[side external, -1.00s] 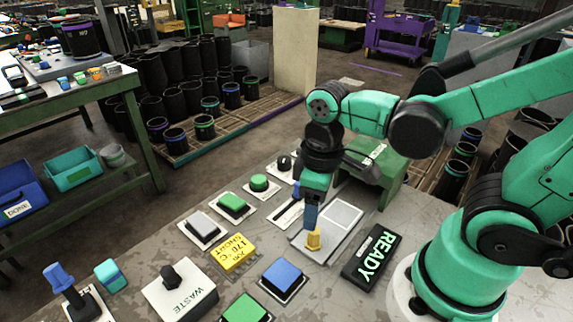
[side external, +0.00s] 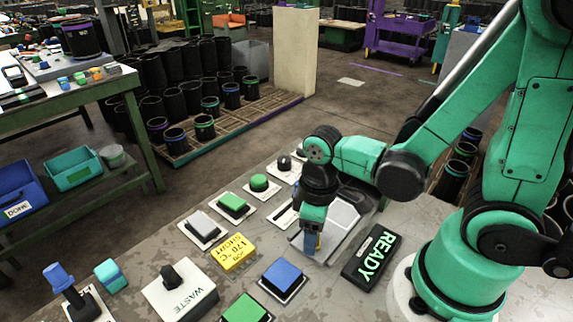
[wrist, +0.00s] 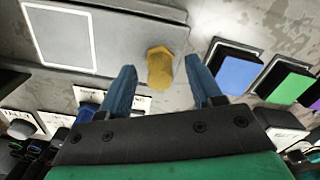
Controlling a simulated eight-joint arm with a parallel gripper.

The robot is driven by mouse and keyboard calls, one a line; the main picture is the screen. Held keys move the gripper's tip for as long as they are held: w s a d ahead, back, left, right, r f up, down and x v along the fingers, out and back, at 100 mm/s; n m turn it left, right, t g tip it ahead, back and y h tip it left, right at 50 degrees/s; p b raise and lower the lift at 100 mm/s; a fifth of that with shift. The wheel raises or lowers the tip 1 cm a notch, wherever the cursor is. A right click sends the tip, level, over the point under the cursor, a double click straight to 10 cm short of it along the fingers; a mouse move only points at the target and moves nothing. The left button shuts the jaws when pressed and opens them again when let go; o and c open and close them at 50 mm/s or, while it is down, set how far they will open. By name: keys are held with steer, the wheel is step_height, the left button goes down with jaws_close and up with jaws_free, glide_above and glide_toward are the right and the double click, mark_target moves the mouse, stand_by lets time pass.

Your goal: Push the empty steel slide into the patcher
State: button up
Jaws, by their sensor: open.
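The steel slide (wrist: 110,42) is a flat grey plate with an empty white-outlined square and a yellow knob (wrist: 160,67) at one end. In the side view the slide (side external: 330,245) lies on the grey bench, partly under my gripper. My gripper (wrist: 161,66) is open, with its two blue fingers on either side of the knob in the wrist view. I cannot tell whether either finger touches it. In the side view my gripper (side external: 312,243) points down and hides most of the knob. The green patcher is mostly hidden behind my arm.
A black READY sign (side external: 372,255) lies right of the slide. A blue button (side external: 283,278), a yellow temperature block (side external: 234,252), a grey button (side external: 202,227) and green buttons stand nearby. A white WASTE box (side external: 180,295) is at the front left.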

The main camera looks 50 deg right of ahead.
steer(key=shift+c, duration=0.2)
jaws_close()
stand_by(1.2)
